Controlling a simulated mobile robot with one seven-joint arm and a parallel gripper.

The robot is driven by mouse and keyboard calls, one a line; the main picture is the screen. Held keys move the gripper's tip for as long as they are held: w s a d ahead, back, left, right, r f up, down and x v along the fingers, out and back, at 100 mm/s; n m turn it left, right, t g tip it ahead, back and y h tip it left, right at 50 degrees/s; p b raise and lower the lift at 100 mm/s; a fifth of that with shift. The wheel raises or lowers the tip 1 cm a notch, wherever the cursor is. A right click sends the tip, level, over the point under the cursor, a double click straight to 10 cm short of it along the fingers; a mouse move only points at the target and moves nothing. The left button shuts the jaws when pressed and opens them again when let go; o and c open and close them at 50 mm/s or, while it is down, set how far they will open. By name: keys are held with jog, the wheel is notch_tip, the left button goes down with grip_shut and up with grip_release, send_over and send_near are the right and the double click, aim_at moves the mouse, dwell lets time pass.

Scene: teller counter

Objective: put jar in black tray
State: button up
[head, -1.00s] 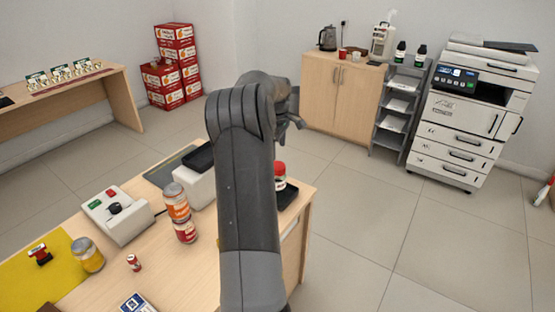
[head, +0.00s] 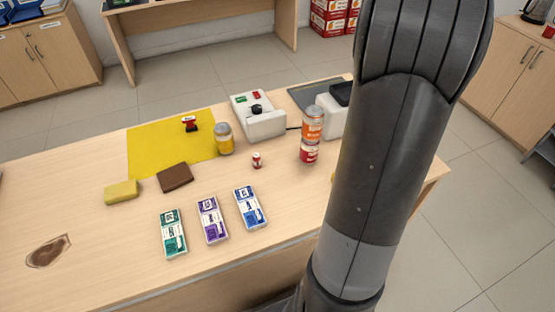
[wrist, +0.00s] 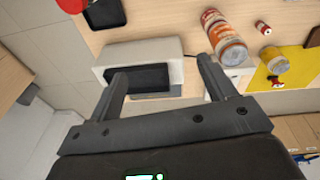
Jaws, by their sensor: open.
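A jar (head: 224,139) with yellow contents and a grey lid stands upright at the yellow mat's right edge; it also shows in the wrist view (wrist: 276,63). A second container with a red lid (wrist: 71,4) shows at the wrist view's top edge, beside or partly over a black tray (wrist: 105,13); I cannot tell which. Both are hidden behind my arm in the head view. My gripper (wrist: 163,72) is open and empty, above a white device with a dark screen (wrist: 142,77). In the head view my gripper is hidden.
Two stacked cans (head: 311,126) stand right of the jar, with a small red-and-white can (head: 257,160) between. A control box (head: 258,117), red stamp (head: 190,124), brown block (head: 175,177), yellow sponge (head: 121,192) and banknote bundles (head: 211,219) occupy the counter. Its left front is mostly clear.

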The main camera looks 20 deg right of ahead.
jog(key=s+a+r+t, duration=0.1)
jog(key=s+a+r, duration=0.15)
jog(key=a, duration=0.95)
jog(key=s+a+r+t, duration=0.1)
jog(key=s+a+r, duration=0.15)
jog(key=a, duration=1.05)
jog(key=s+a+f+m+t, duration=0.1)
jog(key=s+a+f, duration=0.4)
jog(key=s+a, duration=0.7)
jog(key=shift+s+a+t, duration=0.2)
jog(key=shift+a+t, duration=0.2)
